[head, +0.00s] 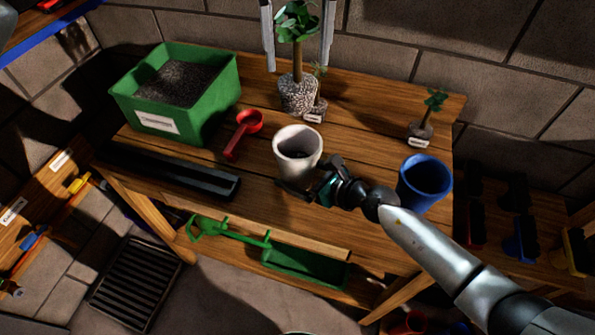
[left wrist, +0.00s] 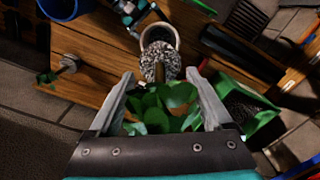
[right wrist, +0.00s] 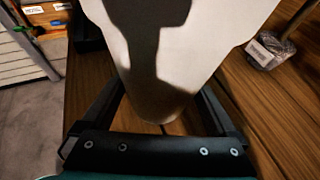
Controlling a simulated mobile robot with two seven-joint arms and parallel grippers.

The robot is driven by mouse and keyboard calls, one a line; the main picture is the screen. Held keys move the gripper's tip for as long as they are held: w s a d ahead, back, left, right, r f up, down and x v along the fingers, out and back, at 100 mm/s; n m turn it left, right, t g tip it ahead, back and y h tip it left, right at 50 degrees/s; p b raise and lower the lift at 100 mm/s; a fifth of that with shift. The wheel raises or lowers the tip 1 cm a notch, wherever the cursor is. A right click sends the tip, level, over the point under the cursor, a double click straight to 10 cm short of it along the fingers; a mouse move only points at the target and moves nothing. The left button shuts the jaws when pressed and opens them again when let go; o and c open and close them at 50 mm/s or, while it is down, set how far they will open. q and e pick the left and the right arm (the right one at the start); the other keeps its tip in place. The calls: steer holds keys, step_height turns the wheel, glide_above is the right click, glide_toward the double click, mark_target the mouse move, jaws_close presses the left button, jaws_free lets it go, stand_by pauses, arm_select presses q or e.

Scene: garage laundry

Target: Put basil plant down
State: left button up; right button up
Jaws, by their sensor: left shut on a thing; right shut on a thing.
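The basil plant (head: 297,22) has broad green leaves, a brown stem and a bare speckled root ball (head: 298,95). My left gripper (head: 298,66) points down with its fingers on either side of the plant, shut on it. In the left wrist view the leaves (left wrist: 165,102) fill the space between the fingers, and the root ball overlaps the white pot's rim (left wrist: 173,31). Whether the root ball touches the table is unclear. My right gripper (head: 312,182) is shut on the white pot (head: 297,153), which stands upright near the table's front; the pot also fills the right wrist view (right wrist: 150,60).
A green soil tub (head: 190,120), a red scoop (head: 240,135) and a black tray (head: 165,172) lie left. A small labelled seedling (head: 421,128) and a blue pot (head: 425,183) are right. Another small labelled plant (head: 317,108) is beside the root ball. Bare wood (head: 370,120) lies between.

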mark_target(297, 81)
steer(key=shift+c, duration=1.2)
arm_select(q)
step_height(297, 81, down, 5)
steer(key=m, duration=0.5)
steer(key=shift+m, duration=0.3)
step_height(297, 81, down, 10)
steer(key=shift+f, duration=0.15)
steer(key=shift+f, duration=0.15)
steer(key=o, duration=1.4)
